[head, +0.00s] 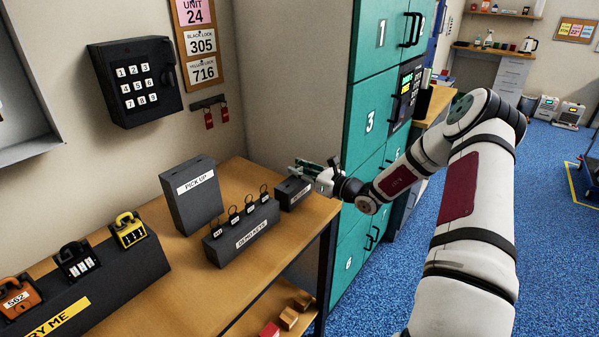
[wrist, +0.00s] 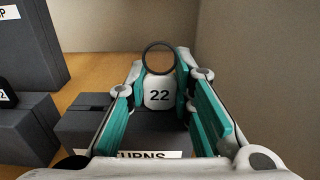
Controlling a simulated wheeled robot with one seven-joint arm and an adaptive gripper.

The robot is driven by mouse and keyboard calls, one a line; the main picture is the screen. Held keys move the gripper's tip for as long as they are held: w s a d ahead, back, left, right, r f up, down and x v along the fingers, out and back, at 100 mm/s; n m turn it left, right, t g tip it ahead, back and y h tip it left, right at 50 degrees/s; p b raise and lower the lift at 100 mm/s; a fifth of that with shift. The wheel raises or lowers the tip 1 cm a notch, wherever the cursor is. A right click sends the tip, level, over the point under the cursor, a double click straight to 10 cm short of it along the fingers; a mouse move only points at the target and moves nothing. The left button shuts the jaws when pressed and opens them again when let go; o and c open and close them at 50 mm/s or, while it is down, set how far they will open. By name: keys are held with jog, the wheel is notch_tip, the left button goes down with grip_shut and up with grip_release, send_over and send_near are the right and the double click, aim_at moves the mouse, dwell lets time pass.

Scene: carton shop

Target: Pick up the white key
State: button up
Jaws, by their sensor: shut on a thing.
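The white key (wrist: 159,94) carries the number 22 and has a dark ring (wrist: 159,57) at its top. In the wrist view it sits between the two fingers of my gripper (wrist: 158,90), which is shut on it. It is upright, over or in the dark returns box (wrist: 90,110); I cannot tell whether it touches the box. In the head view my gripper (head: 312,168) is at the small dark returns box (head: 290,194) at the table's right end. The key cannot be made out there.
A dark demo keys rack (head: 241,238) with several ringed keys stands left of the returns box. A tall dark pick up box (head: 192,196) stands behind it. Teal lockers (head: 365,130) rise right of the table. Padlocks sit on a sloped stand (head: 95,275) at left.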

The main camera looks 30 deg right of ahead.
jog(key=shift+r, duration=0.5)
jog(key=shift+s+r, duration=0.3)
jog(key=shift+r, duration=0.35)
jog(key=shift+s+r, duration=0.25)
jog(key=shift+r, duration=0.35)
jog(key=s+a+r, duration=0.1)
jog(key=s+a, duration=0.1)
jog(key=s, duration=1.2)
jog(key=shift+s+a+r, duration=0.2)
jog(key=shift+s+a, duration=0.15)
jog(key=shift+a, duration=0.05)
